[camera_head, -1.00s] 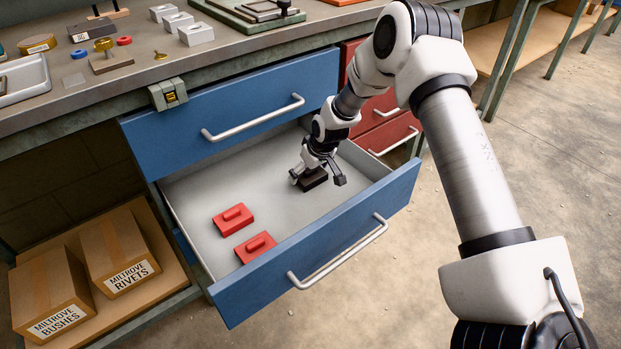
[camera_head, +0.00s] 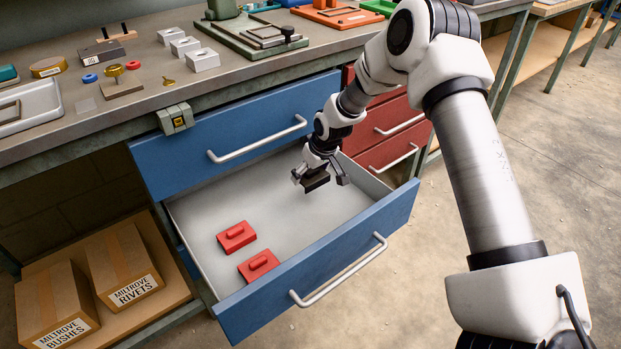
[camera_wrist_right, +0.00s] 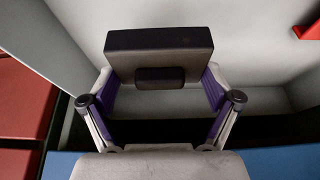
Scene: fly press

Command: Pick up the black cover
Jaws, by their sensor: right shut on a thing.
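The black cover (camera_head: 316,182) is a dark block with a small raised grip, held above the floor of the open blue drawer (camera_head: 205,215), near its right end. My right gripper (camera_head: 318,172) is shut on it. In the right wrist view the black cover (camera_wrist_right: 160,42) lies across the far end of the fingers, with its grip (camera_wrist_right: 160,78) between the two fingers (camera_wrist_right: 160,88). The exact finger contact is hard to make out. My left gripper is not in view.
Two red covers (camera_head: 237,237) lie on the drawer floor at the left. The drawer's front wall and handle (camera_head: 340,272) stand nearest. A closed blue drawer (camera_head: 235,125) is above, and red drawers (camera_head: 392,150) are at the right. The workbench top (camera_head: 140,105) holds several parts.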

